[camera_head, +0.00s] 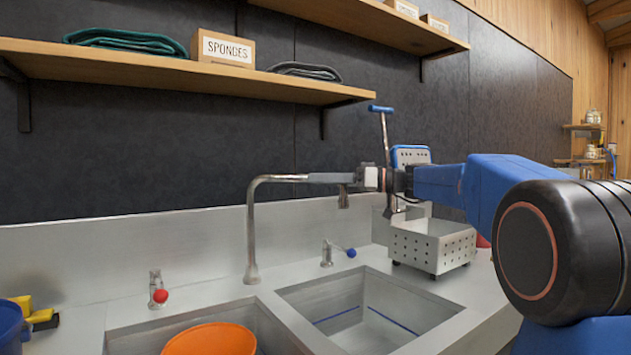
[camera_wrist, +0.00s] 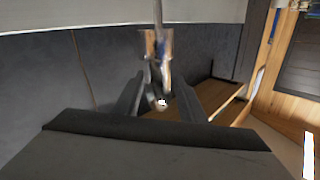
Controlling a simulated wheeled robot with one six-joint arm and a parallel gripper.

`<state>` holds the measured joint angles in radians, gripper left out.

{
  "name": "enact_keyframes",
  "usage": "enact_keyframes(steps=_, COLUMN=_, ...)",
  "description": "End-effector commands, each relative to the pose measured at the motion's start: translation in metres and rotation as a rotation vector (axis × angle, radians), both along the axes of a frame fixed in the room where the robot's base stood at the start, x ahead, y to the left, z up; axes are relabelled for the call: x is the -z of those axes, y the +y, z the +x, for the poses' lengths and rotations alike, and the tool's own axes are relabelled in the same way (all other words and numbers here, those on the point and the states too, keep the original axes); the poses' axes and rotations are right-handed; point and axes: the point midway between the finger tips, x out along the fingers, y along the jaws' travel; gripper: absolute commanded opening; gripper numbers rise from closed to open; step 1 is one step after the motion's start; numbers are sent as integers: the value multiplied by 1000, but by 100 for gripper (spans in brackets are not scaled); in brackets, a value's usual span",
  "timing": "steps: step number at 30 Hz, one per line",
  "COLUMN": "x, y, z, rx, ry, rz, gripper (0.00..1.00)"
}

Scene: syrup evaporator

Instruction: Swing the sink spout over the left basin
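The metal sink spout (camera_head: 251,225) rises from the counter behind the divider between the basins. Its horizontal arm points right, and its outlet (camera_head: 343,201) hangs on the side of the right basin (camera_head: 345,315). The left basin (camera_head: 130,345) is partly cut off by the frame. My gripper (camera_head: 318,178) reaches in from the right at the height of the spout's arm and hides part of it. In the wrist view, my gripper's two fingers (camera_wrist: 160,88) stand apart with the blurred spout between them. Gaps seem to show on both sides; contact is unclear.
An orange bowl (camera_head: 210,341) sits in the left basin. A red-knobbed tap (camera_head: 156,290) and a blue-knobbed tap (camera_head: 329,252) stand on the counter. A perforated metal basket (camera_head: 430,247) is behind the right basin. A wooden shelf (camera_head: 140,69) hangs above.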

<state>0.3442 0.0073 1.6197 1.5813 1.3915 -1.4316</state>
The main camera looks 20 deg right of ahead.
Motion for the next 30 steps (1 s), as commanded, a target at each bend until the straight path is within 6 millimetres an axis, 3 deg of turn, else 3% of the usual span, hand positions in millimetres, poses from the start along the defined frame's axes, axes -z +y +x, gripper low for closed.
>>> enact_keyframes(steps=6, x=0, y=15, z=9, rx=-1, ry=0, rz=0, gripper=37)
enact_keyframes(steps=16, x=0, y=18, z=10, rx=0, ry=0, rz=0, gripper=37)
enact_keyframes(steps=17, x=0, y=18, z=10, rx=0, ry=0, rz=0, gripper=35)
enact_keyframes(steps=21, x=0, y=18, z=10, rx=0, ry=0, rz=0, gripper=1)
enact_keyframes(steps=30, x=0, y=19, z=9, rx=11, ry=0, rz=0, gripper=0)
